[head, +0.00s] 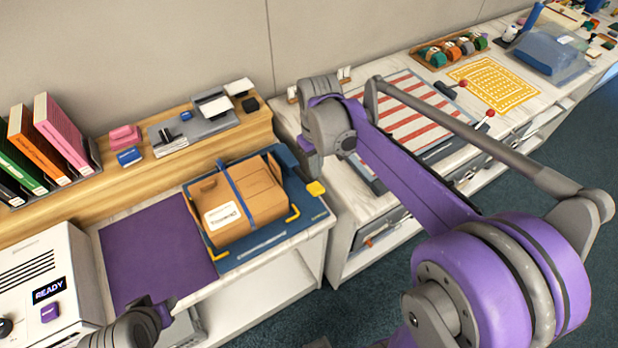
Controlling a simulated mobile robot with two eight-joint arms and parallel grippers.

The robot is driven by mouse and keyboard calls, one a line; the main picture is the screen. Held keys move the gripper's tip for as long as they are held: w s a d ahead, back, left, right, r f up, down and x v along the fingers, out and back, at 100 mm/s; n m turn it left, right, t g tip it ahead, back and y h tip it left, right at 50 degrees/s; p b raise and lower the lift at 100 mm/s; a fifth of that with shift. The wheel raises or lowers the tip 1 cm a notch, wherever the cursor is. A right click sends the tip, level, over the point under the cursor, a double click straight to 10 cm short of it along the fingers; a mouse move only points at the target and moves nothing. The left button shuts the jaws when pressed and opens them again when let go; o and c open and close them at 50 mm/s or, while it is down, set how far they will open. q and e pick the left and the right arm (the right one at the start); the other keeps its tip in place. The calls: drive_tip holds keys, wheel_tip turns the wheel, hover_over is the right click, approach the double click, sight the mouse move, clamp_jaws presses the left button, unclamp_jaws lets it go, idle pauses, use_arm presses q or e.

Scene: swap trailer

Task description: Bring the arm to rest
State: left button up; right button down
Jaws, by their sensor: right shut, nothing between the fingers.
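My right arm comes in from the lower right, its purple and grey links reaching up and left over the striped board. Its right gripper (313,166) hangs at the far end, beside the right edge of the blue mat. It is shut with nothing in it. A small grey and purple part of my left arm shows at the bottom left, near the front edge of the purple mat. I cannot make out the fingers of the left gripper there.
A brown case (262,205) with a blue strap lies on the blue mat (258,258). The purple mat (150,250) is bare. A white machine (45,265) marked READY stands at left. The striped board (405,100) and a yellow grid sheet (494,85) lie on the right counter.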

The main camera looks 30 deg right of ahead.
drive_tip(key=s+a+f+t, duration=0.2)
drive_tip(key=s+a+t, duration=0.1)
drive_tip(key=s, duration=0.4)
drive_tip(key=s+a+f+m+t, duration=0.1)
drive_tip(key=s+a+t, duration=0.1)
drive_tip(key=s, duration=0.5)
drive_tip(key=shift+a+f+t, duration=0.35)
drive_tip(key=shift+a+t, duration=0.05)
drive_tip(key=shift+a, duration=0.5)
